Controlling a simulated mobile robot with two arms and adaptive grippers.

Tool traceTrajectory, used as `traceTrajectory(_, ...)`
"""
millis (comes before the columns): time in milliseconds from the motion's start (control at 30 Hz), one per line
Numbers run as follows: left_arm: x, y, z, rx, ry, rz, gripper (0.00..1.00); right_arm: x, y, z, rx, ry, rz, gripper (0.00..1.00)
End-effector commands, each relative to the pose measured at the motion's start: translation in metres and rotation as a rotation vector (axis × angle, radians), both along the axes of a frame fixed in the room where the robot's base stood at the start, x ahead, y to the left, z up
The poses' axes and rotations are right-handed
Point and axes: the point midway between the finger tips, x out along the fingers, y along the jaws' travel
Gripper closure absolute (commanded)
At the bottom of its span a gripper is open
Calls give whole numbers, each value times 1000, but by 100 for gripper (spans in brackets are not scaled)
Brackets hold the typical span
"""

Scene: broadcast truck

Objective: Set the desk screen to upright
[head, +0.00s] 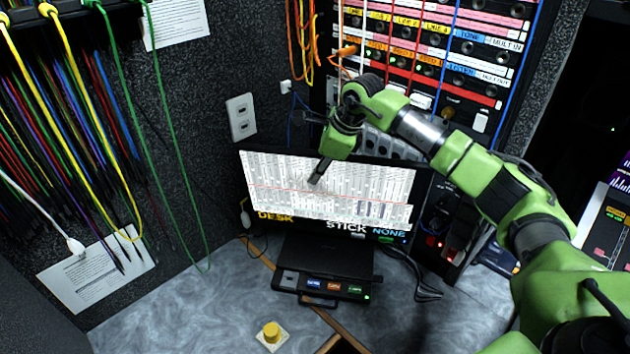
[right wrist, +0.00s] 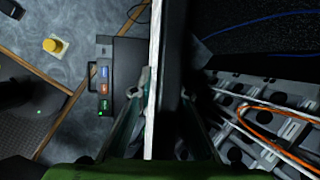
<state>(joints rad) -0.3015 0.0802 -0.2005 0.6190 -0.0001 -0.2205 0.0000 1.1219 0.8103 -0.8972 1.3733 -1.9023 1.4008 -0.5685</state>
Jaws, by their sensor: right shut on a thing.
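The desk screen (head: 375,196) stands on a dark base (head: 325,258) on the desk. Its lit face shows a white, striped picture with the labels "DESK", "STICK" and "NONE" below it. Its exact lean is hard to tell from these views. My right gripper (head: 319,172) is shut on the screen at its top edge, left of the middle, with one finger showing in front of the face. In the right wrist view the screen (right wrist: 155,60) runs edge-on between the two fingers. My left gripper is not in view.
A small box with coloured buttons (head: 322,286) sits in front of the screen. A yellow button (head: 271,332) is nearer on the grey desk. A rack with patch cables (head: 430,50) stands behind. Cables and a paper sheet (head: 95,270) hang on the left wall.

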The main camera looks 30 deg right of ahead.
Motion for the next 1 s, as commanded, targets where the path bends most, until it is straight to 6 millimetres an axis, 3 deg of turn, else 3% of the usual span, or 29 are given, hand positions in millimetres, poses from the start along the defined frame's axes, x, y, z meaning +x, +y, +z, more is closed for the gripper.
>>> traceTrajectory(33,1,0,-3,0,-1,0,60,10,-8,10,-8,-33,-10,100)
traceTrajectory(367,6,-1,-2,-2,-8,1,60,11,-10,12,-9,-34,-10,100)
traceTrajectory(400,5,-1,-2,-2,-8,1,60,11,-10,12,-8,-33,-10,73)
traceTrajectory(433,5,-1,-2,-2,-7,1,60,11,-10,12,-9,-33,-10,69)
traceTrajectory(1000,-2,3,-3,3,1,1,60,7,-7,9,-7,-21,-5,69)
